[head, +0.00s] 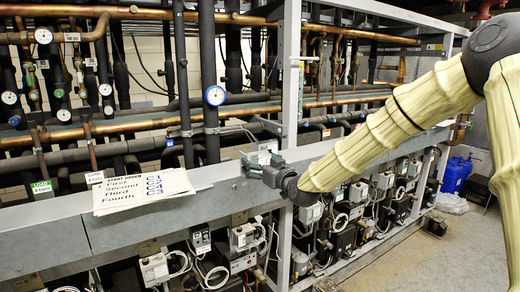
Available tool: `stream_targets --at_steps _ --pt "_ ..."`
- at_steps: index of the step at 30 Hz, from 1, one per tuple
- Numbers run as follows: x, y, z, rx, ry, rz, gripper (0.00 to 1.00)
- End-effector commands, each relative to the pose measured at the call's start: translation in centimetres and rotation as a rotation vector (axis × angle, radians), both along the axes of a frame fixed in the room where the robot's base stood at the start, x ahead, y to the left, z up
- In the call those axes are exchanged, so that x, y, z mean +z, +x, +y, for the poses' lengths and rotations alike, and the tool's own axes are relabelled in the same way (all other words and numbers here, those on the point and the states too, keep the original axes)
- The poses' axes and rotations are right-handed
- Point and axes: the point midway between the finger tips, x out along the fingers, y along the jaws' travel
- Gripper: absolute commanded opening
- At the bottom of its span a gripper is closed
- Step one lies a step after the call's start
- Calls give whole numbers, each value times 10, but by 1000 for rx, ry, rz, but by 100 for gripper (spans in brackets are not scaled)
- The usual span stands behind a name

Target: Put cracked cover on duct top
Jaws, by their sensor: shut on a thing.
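My gripper (255,168) is a dark grey shape at the end of my cream-sleeved arm, at the middle of the head view. It points left, at the upper front edge of the long grey duct (45,245). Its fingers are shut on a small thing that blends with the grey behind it. This looks to be the cracked cover, but its outline and any crack are too small to tell. I cannot tell whether it touches the duct. The duct top carries printed sheets (143,190) left of my gripper.
A small grey box with a pale face (267,146) stands just behind my gripper. Pipes and a blue-rimmed gauge (215,95) rise behind the duct. A grey upright post (291,75) stands close to my arm. A blue container (455,175) is on the floor at right.

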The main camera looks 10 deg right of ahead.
Motion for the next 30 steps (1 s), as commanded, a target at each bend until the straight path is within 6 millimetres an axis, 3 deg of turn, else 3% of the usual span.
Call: stream_targets --at_steps 1,6,30 --pt "11 0 -1 0 0 -1 58" --pt "19 2 -2 1 1 0 58" --pt "8 75 21 1 0 0 58"
